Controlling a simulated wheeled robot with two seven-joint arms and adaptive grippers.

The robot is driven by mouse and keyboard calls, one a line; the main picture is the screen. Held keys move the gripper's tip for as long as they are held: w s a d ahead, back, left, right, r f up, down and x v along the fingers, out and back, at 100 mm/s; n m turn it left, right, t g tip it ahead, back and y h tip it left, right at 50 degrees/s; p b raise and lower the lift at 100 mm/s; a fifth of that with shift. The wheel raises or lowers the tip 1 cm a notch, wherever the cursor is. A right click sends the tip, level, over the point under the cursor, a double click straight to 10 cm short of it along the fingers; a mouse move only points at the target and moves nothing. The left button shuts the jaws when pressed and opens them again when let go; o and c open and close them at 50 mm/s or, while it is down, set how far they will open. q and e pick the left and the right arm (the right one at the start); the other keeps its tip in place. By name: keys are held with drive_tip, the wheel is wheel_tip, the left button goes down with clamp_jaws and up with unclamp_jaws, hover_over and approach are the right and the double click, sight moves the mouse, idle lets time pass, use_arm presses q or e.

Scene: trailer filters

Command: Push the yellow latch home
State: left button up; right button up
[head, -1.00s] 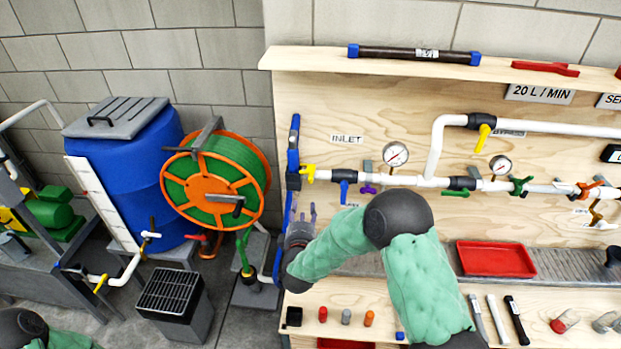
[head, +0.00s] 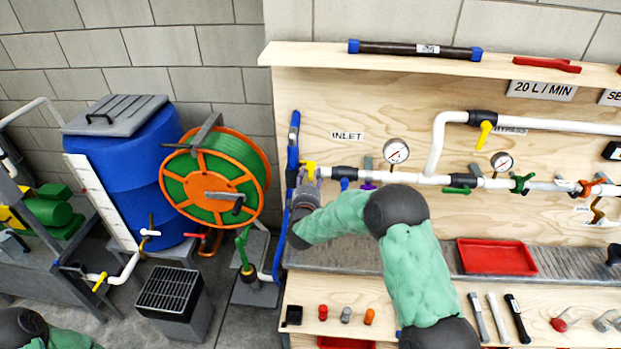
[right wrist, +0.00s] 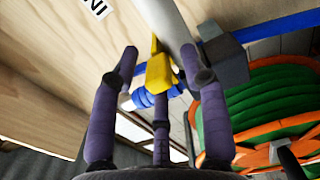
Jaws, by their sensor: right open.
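The yellow latch (head: 309,167) sits at the left end of the white inlet pipe on the plywood panel, partly hidden by my right gripper. It also shows in the right wrist view (right wrist: 158,72), where it hangs beside the white pipe and a blue hose coupling (right wrist: 155,97). My right gripper (head: 306,182) is open just below the latch. In the right wrist view its purple fingers (right wrist: 160,75) are spread on both sides of the latch, with a third finger below it. I cannot tell whether any finger touches it. My left gripper is outside the views.
A blue hose (head: 292,150) runs down the panel's left edge. An orange and green hose reel (head: 215,178) stands left of it. A blue-handled valve (head: 344,184) and a pressure gauge (head: 396,151) lie along the pipe to the right. A red tray (head: 496,257) rests below.

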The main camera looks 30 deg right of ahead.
drive_tip(key=shift+w+d, duration=0.15)
drive_tip(key=shift+w, duration=0.05)
clamp_jaws()
drive_tip(key=shift+w+a+r+p, duration=0.15)
drive_tip(key=shift+w+a, duration=0.15)
drive_tip(key=shift+a, duration=0.25)
drive_tip(key=shift+w+a+f+p, duration=0.15)
drive_tip(key=shift+w+a, duration=0.15)
drive_tip(key=shift+a, duration=0.2)
drive_tip(key=shift+c, duration=0.8)
unclamp_jaws()
drive_tip(key=shift+r, duration=0.1)
drive_tip(key=shift+o, duration=0.8)
drive_tip(key=shift+w+a, duration=0.1)
